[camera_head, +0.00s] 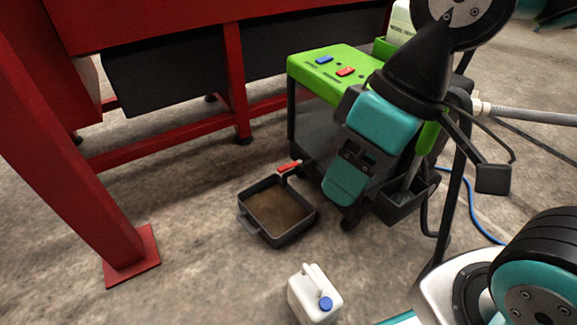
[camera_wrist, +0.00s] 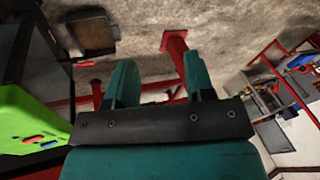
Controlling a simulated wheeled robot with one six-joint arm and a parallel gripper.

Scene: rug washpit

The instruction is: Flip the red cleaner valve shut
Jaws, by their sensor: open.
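The red valve handle (camera_head: 289,167) is low on the front of the green-topped cleaner (camera_head: 310,66), just above the back rim of a dark drip tray (camera_head: 243,226). The handle looks close to level; I cannot tell its exact setting. My gripper (camera_head: 346,188) points down in front of the cleaner, right of the handle in the head view and apart from it. In the wrist view its two teal fingers (camera_wrist: 160,84) are spread with nothing between them.
The tray on the floor holds brown liquid. A white jug (camera_head: 305,293) with a blue cap stands in front. A red steel frame (camera_head: 85,150) rises at left. Blue (camera_head: 324,60) and red (camera_head: 346,72) switches sit on the cleaner's top. Floor left of the tray is clear.

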